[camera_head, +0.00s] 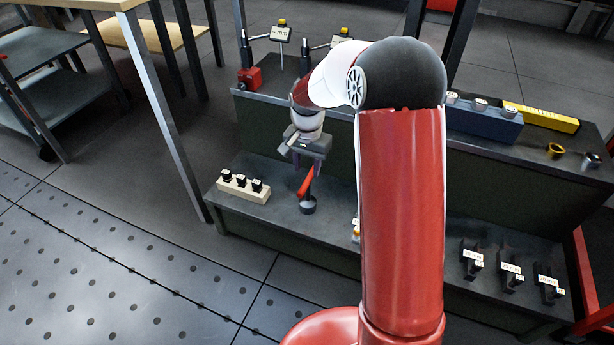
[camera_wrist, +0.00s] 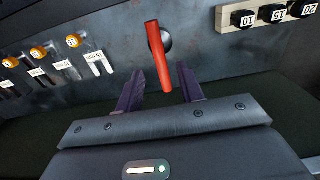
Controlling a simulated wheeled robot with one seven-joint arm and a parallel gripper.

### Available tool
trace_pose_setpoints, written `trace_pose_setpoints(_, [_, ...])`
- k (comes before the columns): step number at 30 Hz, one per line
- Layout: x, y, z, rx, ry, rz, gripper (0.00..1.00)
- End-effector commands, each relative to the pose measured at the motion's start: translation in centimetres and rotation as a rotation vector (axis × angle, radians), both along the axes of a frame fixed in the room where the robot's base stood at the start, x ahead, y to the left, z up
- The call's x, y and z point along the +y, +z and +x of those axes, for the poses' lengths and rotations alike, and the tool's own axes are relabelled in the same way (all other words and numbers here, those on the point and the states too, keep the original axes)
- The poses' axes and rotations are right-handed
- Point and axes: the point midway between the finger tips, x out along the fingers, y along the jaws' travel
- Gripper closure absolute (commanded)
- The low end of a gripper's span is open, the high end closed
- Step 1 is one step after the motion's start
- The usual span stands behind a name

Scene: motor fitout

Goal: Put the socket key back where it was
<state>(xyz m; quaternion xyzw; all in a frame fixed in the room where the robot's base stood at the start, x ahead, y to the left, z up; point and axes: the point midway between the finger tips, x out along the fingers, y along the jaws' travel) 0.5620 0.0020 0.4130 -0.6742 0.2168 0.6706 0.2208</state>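The socket key, as I take it, has a red bar handle (camera_head: 305,186) and a dark round lower part on the lower shelf. In the wrist view the red handle (camera_wrist: 159,55) points toward me, with its near end between my fingertips. My gripper (camera_head: 307,165) is just above the key in the head view. In the wrist view my gripper (camera_wrist: 159,76) is open, with a gap on both sides of the handle. A pale block (camera_head: 243,190) with black sockets stands left of the key; the block (camera_wrist: 228,18) shows labels 10, 15 and 20 in the wrist view.
Several orange-topped tools (camera_wrist: 73,41) sit by labels, with a pale forked piece (camera_wrist: 98,62) beside them. Black labelled pieces (camera_head: 510,277) stand at the shelf's right. The upper shelf carries gauges (camera_head: 281,34) and a blue block (camera_head: 484,121). My arm hides the shelf's middle.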

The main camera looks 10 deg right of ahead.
Motion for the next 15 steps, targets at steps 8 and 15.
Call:
trace_pose_setpoints(8, [0.0, 3.5, -0.1, -0.003, 0.004, -0.001, 0.62])
trace_pose_setpoints(15, [0.1, 9.5, -4.2, -0.087, 0.11, -0.034, 0.62])
